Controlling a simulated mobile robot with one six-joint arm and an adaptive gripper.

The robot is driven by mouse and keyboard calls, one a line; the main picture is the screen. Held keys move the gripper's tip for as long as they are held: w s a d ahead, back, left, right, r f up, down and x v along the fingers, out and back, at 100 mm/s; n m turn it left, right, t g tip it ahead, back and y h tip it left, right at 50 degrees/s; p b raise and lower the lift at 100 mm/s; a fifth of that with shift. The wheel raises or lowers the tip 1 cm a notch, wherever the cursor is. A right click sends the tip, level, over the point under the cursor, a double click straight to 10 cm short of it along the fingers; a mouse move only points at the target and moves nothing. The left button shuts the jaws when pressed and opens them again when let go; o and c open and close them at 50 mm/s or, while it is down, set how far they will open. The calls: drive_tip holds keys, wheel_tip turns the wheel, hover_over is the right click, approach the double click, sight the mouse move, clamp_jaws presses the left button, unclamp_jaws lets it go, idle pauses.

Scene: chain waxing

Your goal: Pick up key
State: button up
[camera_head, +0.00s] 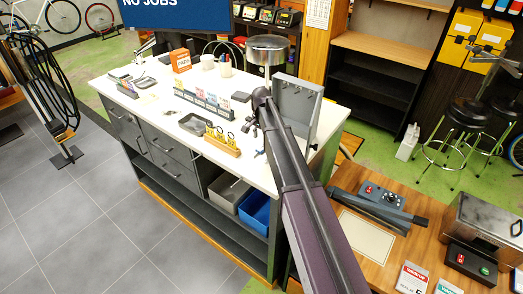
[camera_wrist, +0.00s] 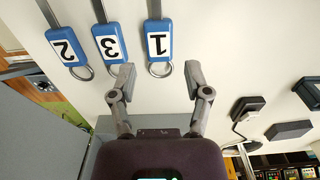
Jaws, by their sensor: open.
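Three keys with blue numbered tags show in the wrist view: key 1 (camera_wrist: 158,40), key 3 (camera_wrist: 109,43) and key 2 (camera_wrist: 67,45). Their tags look upside down, with a metal ring on each at the lower end and a grey shaft running up out of the picture. My gripper (camera_wrist: 160,74) is open and empty. Key 3's ring is just left of the left finger. In the head view the keys cannot be made out.
An open grey metal box (camera_head: 299,98) stands on the white-topped counter (camera_head: 160,105) beside my arm. Dark boxes (camera_wrist: 289,130) show right of my gripper.

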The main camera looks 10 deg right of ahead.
sight(261, 148)
drive_tip(key=shift+f+b, duration=2.65)
drive_tip(key=c, duration=0.8)
